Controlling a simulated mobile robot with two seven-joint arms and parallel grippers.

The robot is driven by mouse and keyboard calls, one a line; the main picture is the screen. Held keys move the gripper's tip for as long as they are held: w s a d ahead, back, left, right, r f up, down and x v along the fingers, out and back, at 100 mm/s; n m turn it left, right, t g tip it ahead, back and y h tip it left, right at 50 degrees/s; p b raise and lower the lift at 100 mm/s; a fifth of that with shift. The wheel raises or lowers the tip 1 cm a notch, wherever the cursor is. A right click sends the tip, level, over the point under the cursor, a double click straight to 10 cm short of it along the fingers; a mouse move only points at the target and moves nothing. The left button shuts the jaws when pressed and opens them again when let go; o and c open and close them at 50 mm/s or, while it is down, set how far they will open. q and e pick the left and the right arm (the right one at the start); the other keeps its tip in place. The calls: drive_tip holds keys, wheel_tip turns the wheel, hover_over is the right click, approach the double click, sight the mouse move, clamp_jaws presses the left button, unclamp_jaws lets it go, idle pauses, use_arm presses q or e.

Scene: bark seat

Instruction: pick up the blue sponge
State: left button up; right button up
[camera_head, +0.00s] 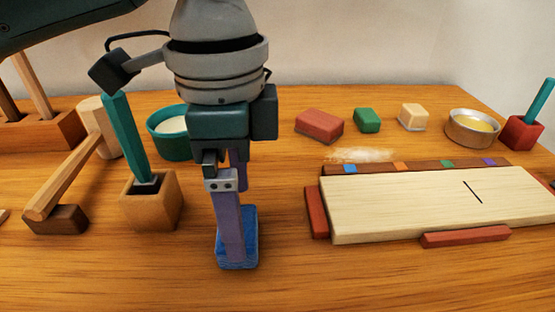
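The blue sponge (250,238) lies on the wooden table near the front, left of the middle. My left gripper (234,225) points straight down over it. Its two purple fingers stand apart, one nearer the camera and one behind. The near finger reaches down in front of the sponge and hides much of it. The far finger shows behind, above the sponge's far edge, and its tip does not visibly touch the sponge. My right gripper is out of view.
Close left stands a wooden block (153,207) holding a teal stick (128,138). A pale board (400,210) with red edge blocks lies right. Red (320,124), green (367,120) and cream (413,116) blocks stand behind.

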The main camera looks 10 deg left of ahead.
use_arm(q)
drive_tip(key=f, duration=0.4)
drive_tip(key=shift+a+f+b, duration=0.2)
drive_tip(key=shift+f+b, duration=0.05)
drive_tip(key=shift+b, duration=0.15)
drive_tip(key=shift+c, duration=0.4)
drive_tip(key=c, duration=1)
drive_tip(key=shift+r, duration=0.15)
wheel_tip(320, 180, up, 20)
drive_tip(key=p, duration=0.4)
